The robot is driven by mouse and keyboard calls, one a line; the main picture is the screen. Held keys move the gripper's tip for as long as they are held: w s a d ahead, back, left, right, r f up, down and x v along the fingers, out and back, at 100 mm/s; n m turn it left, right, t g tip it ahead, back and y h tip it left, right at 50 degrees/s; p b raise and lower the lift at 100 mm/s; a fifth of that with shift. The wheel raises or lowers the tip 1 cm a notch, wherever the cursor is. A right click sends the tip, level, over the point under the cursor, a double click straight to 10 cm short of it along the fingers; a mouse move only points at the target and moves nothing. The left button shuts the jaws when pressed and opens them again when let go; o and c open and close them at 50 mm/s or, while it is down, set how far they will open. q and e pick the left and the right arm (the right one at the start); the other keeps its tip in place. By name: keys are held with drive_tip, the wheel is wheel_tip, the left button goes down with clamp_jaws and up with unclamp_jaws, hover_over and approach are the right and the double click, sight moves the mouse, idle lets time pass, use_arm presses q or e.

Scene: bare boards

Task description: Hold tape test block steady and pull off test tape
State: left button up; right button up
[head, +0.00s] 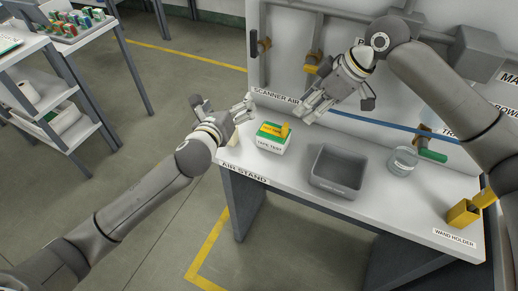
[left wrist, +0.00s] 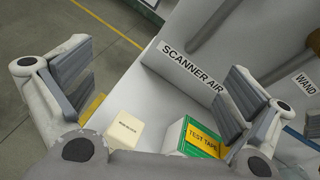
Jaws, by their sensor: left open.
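The tape test block (head: 265,147) is white with a green top and sits at the left end of the white bench. Yellow test tape (head: 274,129) lies on its top, with one end standing up. In the left wrist view the block's tape (left wrist: 204,139) shows at lower right, partly behind a finger. My left gripper (head: 222,107) is open and empty, above the bench's left end, left of the block and apart from it. My right gripper (head: 338,106) is raised behind and right of the block, fingers spread, holding nothing visible.
A small cream block (left wrist: 125,127) stands beside the test block. A grey bin (head: 338,171), a clear round container (head: 402,161) and a yellow wand holder (head: 464,213) stand farther right. A back panel (head: 285,60) rises behind. A shelf rack (head: 60,125) stands at far left.

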sight(271, 138)
use_arm(q)
drive_tip(key=s+d+f+m, duration=0.1)
drive_tip(key=s+d+m, duration=0.1)
drive_tip(key=s+d, duration=0.1)
drive_tip(key=s+d+f+m+g+h, duration=0.1)
drive_tip(key=s+d+f+m, duration=0.1)
drive_tip(key=s, duration=0.1)
drive_tip(key=s+d+f+m+g+h, duration=0.1)
drive_tip(key=s+d+m, duration=0.1)
drive_tip(key=s+d, duration=0.1)
drive_tip(key=shift+s+d+f, duration=0.25)
drive_tip(key=shift+s+d, duration=0.05)
drive_tip(key=shift+s, duration=0.3)
drive_tip(key=shift+d+f, duration=0.15)
drive_tip(key=shift+d, duration=0.05)
drive_tip(key=shift+g, duration=0.3)
drive_tip(key=x, duration=1)
drive_tip(key=shift+w+d, duration=0.1)
drive_tip(key=shift+w, duration=0.1)
drive_tip(key=shift+c, duration=0.4)
drive_tip(key=c, duration=1.1)
drive_tip(key=shift+o, duration=0.2)
drive_tip(key=o, duration=1)
drive_tip(key=c, duration=1)
